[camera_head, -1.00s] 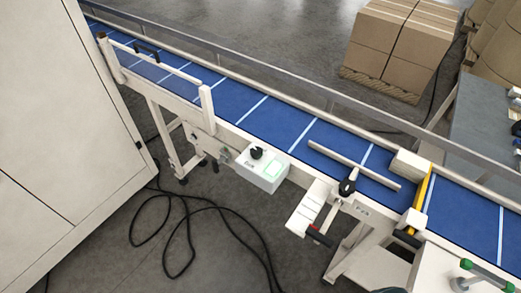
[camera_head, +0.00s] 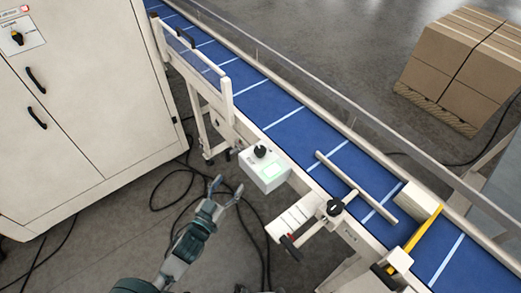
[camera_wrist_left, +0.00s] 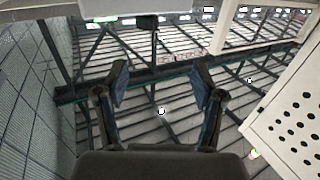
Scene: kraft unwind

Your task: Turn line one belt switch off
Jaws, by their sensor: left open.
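A white control box (camera_head: 265,170) with a lit green panel is fixed to the near side of the blue conveyor. A black rotary knob (camera_head: 260,151) sits on its top; its lettering is too small to read. Another dark rotary switch (camera_head: 17,38) is on the white cabinet at the upper left. My left gripper (camera_head: 227,187) is open and empty, just left of and below the control box in the head view, apart from it. The left wrist view shows the two open fingers (camera_wrist_left: 162,88) with nothing between them. My right gripper is not in view.
The blue conveyor belt (camera_head: 270,104) runs diagonally with a metal rail. A tall white cabinet (camera_head: 90,90) stands at left. Black cables (camera_head: 170,180) lie on the floor. A side bracket with a black knob (camera_head: 334,208) is right of the box. Cartons (camera_head: 465,60) stand at upper right.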

